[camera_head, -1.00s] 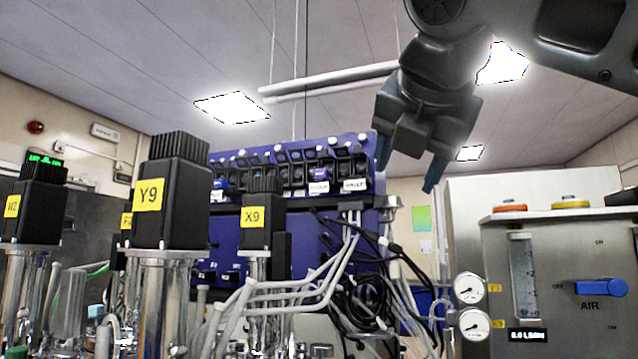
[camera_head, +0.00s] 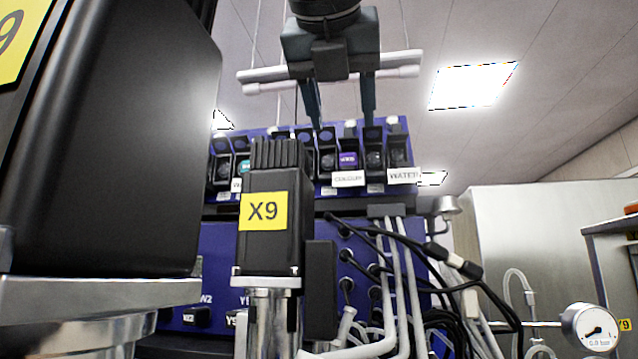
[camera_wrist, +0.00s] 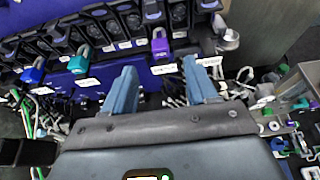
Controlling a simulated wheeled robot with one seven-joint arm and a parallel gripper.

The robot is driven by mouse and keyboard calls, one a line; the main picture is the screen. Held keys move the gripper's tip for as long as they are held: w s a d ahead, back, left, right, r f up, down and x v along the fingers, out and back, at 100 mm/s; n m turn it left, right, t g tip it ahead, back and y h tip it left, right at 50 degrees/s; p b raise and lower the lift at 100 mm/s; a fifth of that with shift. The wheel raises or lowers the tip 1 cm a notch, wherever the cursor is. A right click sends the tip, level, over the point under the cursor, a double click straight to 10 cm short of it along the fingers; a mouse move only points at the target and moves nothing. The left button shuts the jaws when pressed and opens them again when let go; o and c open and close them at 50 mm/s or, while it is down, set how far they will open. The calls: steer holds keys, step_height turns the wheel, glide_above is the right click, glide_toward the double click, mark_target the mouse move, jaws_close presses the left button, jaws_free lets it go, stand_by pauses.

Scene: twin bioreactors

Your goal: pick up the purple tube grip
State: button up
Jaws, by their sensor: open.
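The purple tube grip (camera_head: 348,160) is a small purple piece in the row of black holders on the blue rack, above white labels. In the wrist view the purple grip (camera_wrist: 160,46) looks like a padlock-shaped loop, just beyond and between my fingertips. My gripper (camera_head: 342,122) hangs from above with two blue fingers apart and pointing down, its tips near the top of the rack. In the wrist view my gripper (camera_wrist: 160,70) is open, with nothing between the fingers. The grip appears apart from both fingers.
Teal (camera_wrist: 78,63) and blue (camera_wrist: 34,73) grips sit to the left on the same rack. The black X9 motor (camera_head: 275,215) stands in front of the rack, and a larger black motor (camera_head: 110,140) fills the left. Cables (camera_head: 395,270) hang below the rack.

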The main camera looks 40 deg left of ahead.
steer(key=shift+p+x, duration=0.9)
steer(key=shift+x, duration=3.25)
steer(key=shift+r, duration=0.15)
steer(key=shift+c, duration=0.2)
jaws_close()
